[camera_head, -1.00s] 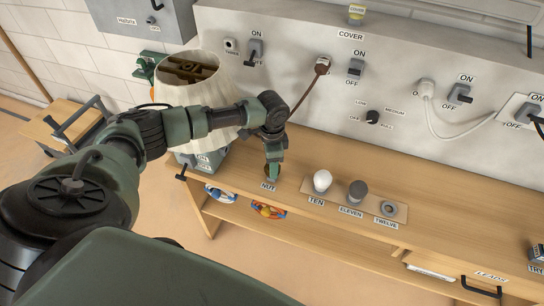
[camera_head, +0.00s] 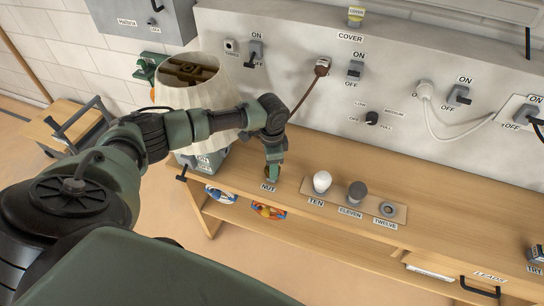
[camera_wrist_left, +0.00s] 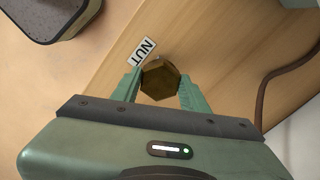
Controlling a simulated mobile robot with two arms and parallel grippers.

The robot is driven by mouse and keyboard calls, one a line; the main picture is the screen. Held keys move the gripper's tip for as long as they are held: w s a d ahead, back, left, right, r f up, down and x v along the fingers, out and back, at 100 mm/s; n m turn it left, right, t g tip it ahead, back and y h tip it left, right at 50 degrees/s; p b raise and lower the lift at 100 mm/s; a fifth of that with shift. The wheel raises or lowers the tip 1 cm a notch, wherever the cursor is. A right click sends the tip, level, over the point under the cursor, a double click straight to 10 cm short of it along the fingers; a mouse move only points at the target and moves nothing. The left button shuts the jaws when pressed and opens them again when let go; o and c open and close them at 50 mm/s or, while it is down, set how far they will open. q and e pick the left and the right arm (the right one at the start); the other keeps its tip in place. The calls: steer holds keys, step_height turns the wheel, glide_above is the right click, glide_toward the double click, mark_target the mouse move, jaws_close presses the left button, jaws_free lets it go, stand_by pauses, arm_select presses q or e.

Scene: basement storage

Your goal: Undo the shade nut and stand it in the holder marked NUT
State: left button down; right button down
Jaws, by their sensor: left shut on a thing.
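My left gripper (camera_head: 272,174) points down at the bench beside the NUT label (camera_head: 269,187). In the left wrist view its two green fingers (camera_wrist_left: 158,92) are shut on a brownish, faceted shade nut (camera_wrist_left: 160,79), right next to the NUT label (camera_wrist_left: 141,52). I cannot tell whether the nut rests in a holder, since the fingers and nut hide what is below. The cream lampshade (camera_head: 206,97) stands behind my left arm, with its dark top opening showing. My right gripper is not in view.
A wooden board (camera_head: 336,196) with a white bulb at TEN, a dark one at ELEVEN and a grey ring at TWELVE lies just right of the gripper. A panel with switches and plugs (camera_head: 356,68) rises behind the bench. Cords (camera_head: 305,92) hang from it.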

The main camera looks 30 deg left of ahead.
arm_select(q)
steer(key=shift+f+b, duration=0.55)
steer(key=shift+f, duration=0.55)
steer(key=c, duration=0.7)
jaws_free()
steer(key=shift+o, duration=0.2)
steer(key=shift+r, duration=0.1)
step_height(320, 180, up, 8)
steer(key=shift+f+b, duration=0.15)
steer(key=shift+b, duration=0.25)
steer(key=shift+d, duration=0.1)
